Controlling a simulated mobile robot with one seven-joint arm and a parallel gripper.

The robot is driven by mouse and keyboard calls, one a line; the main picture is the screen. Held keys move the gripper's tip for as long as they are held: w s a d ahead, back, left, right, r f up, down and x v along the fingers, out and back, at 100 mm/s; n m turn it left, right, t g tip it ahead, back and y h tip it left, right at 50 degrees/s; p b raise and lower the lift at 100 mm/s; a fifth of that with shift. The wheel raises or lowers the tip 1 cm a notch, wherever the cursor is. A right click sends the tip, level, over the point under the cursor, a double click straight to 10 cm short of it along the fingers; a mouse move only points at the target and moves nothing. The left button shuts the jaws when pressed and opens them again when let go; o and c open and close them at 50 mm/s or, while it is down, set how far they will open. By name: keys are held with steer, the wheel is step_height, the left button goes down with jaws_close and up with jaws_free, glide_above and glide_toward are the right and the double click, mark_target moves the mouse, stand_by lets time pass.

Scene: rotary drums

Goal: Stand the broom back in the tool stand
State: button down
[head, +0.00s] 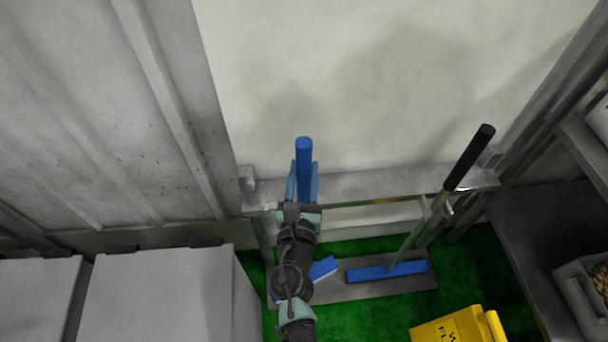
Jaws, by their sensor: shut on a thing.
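The broom (304,150) has a thick blue handle that rises between the fingers of my gripper (303,180). My gripper is shut on this handle, in front of the left part of the tool stand. A blue head (323,268) shows low beside my arm, above or on the stand's base; it appears to be the broom's, but my arm hides the link. The tool stand (375,184) is a grey metal frame with an upper rail and a flat base plate (405,286). Whether the handle sits inside a holder is hidden by my gripper.
A second tool with a black handle (470,157) and a wide blue head (385,272) leans in the stand's right side. A yellow floor sign (455,328) is at the front right. White boxes (165,295) stand left, a dark shelf (545,235) right. Green floor (365,322) is clear in front.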

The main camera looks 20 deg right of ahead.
steer(key=shift+r, duration=0.1)
steer(key=c, duration=0.5)
jaws_free()
steer(key=shift+s, duration=0.1)
steer(key=v, duration=1.2)
